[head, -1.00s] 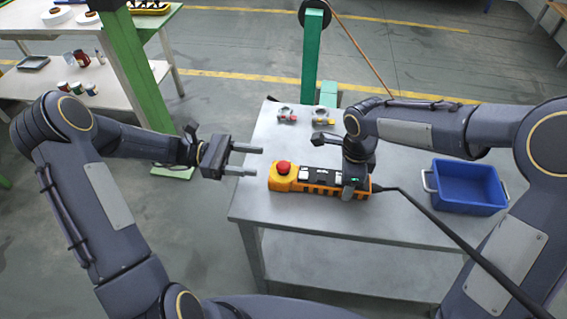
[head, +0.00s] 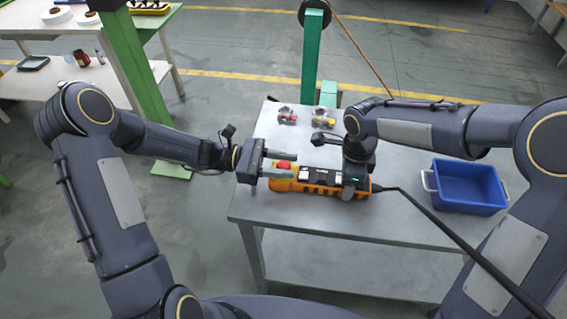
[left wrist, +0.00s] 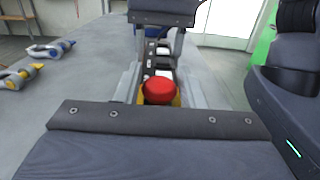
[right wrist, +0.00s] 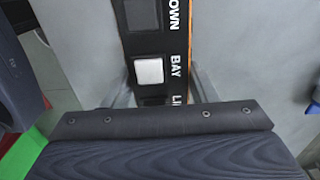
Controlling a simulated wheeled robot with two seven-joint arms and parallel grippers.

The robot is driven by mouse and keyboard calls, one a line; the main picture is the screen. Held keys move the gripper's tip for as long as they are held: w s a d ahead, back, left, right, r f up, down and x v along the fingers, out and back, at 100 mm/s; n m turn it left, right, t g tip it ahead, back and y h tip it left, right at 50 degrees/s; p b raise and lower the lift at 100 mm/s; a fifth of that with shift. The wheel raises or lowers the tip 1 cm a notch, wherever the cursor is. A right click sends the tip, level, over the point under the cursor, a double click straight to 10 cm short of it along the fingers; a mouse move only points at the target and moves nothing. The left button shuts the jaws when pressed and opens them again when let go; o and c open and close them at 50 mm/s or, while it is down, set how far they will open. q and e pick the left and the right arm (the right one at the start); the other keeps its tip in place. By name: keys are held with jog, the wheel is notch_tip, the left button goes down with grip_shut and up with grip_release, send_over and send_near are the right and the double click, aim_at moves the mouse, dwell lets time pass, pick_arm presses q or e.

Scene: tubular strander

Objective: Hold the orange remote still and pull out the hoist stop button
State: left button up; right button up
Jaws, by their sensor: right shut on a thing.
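The orange remote (head: 318,188) lies on the grey table, with its black button panel facing up. Its red stop button (head: 283,165) is at the left end; it also shows in the left wrist view (left wrist: 159,90). My left gripper (head: 284,168) is open, its two fingers on either side of the red button; I cannot tell whether they touch it. My right gripper (head: 354,186) is shut on the remote near its cable end. The right wrist view shows the remote's panel (right wrist: 160,45) between the right fingers, with a white button and lettering.
A blue bin (head: 468,187) stands at the table's right. A black cable (head: 425,211) runs from the remote toward the lower right.

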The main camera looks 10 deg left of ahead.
pick_arm(q)
grip_shut()
jog(key=shift+r, duration=0.55)
jog(key=shift+o, duration=2.2)
grip_release()
jog(key=a, duration=1.2)
pick_arm(e)
jog(key=o, duration=1.4)
